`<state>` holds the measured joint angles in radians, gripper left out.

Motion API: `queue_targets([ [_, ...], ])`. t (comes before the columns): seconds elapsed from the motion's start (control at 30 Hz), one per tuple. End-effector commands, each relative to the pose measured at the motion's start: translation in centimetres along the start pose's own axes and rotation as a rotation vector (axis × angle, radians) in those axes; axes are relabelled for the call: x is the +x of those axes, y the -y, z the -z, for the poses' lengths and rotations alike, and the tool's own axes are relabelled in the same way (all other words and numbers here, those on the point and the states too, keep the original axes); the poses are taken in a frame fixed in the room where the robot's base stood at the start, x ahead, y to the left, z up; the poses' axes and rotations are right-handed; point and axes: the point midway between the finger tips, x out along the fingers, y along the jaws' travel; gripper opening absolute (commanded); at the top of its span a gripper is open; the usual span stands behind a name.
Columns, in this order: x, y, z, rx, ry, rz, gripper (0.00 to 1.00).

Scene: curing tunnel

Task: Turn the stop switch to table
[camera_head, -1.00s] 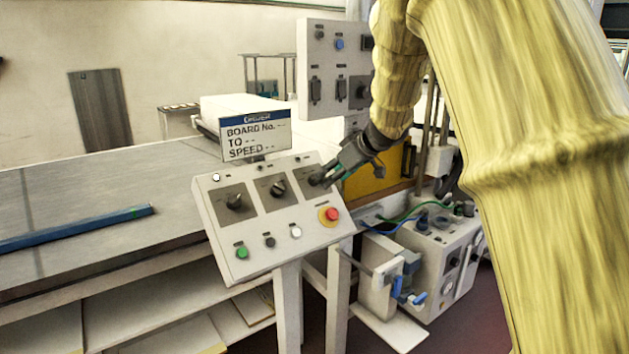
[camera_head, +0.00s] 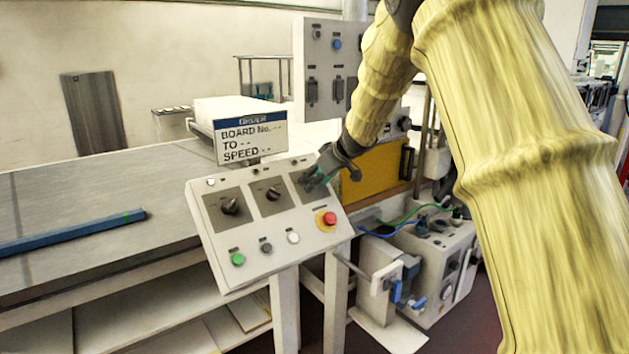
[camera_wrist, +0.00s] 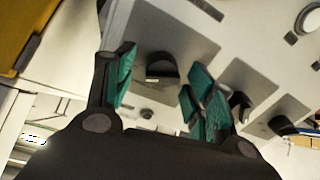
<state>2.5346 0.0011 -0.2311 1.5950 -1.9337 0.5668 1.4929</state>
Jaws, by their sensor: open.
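The tilted white control panel (camera_head: 277,251) carries three black rotary switches on grey plates: a left one (camera_head: 230,206), a middle one (camera_head: 272,193) and a right one hidden behind my gripper in the head view. No readable label shows which is the stop switch. My gripper (camera_head: 312,181) is at the right plate. In the wrist view its green-padded fingers (camera_wrist: 163,82) are open, with the right rotary switch (camera_wrist: 160,67) seen between them. The fingers look apart from this switch; whether they touch the panel cannot be told.
A red button on a yellow ring (camera_head: 326,221) sits below the right plate, with green (camera_head: 238,259), grey and white buttons to its left. A sign (camera_head: 251,138) stands behind the panel. A yellow box (camera_head: 378,173) is close right of my gripper.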

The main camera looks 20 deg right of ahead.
Motion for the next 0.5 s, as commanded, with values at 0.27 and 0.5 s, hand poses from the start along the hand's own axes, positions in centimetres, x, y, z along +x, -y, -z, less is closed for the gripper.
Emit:
queue_targets([
  [0.27, 0.87, 0.01, 0.04, -0.001, 0.000, 0.000, 0.54],
  [0.5, 0.87, 0.02, 0.02, -0.001, 0.000, 0.000, 0.42],
])
